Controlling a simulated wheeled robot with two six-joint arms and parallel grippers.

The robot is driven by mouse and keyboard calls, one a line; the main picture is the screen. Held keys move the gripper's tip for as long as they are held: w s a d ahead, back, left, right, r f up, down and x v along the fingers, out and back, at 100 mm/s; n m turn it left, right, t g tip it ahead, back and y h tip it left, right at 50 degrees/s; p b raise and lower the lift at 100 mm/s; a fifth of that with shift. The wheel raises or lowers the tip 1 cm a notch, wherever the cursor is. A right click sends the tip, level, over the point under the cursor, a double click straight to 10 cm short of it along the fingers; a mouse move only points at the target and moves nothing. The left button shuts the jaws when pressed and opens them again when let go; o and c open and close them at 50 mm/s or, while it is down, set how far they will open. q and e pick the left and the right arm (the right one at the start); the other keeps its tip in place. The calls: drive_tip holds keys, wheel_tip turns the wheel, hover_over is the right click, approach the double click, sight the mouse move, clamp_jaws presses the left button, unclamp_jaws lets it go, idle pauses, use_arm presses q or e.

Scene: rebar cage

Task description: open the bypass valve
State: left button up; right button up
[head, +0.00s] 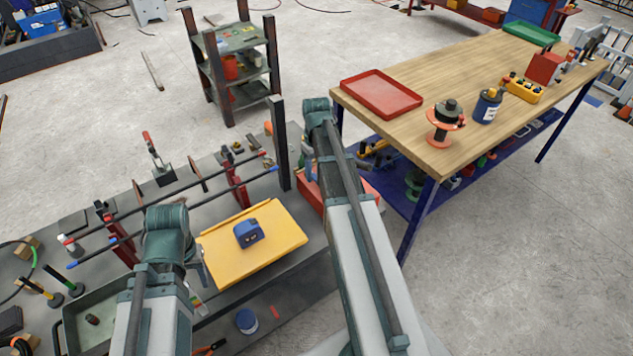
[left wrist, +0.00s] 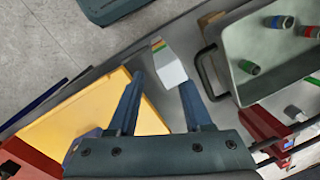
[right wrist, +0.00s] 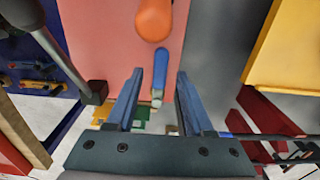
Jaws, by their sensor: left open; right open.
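I cannot make out a bypass valve in any view. My left gripper (head: 198,272) is above the left bench beside the yellow tray; in the left wrist view its fingers (left wrist: 163,82) are apart. A white block with coloured stripes (left wrist: 170,68) shows beyond and between them, apparently below and not held. My right gripper (head: 308,150) is over the red box at the bench's right end; in the right wrist view its fingers (right wrist: 160,76) are apart and empty. An orange rounded end (right wrist: 154,18) and a blue-handled tool (right wrist: 160,68) show ahead of it.
The yellow tray (head: 285,243) holds a blue device (head: 248,233). Dark rods (head: 200,202) rest on red clamps behind it. A grey tray (left wrist: 232,45) holds several cylinders. A post (head: 281,140) stands near my right gripper. The wooden table (head: 430,75) is at the right.

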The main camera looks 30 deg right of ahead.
drive_tip(key=shift+f, duration=0.55)
clamp_jaws()
idle(1.1)
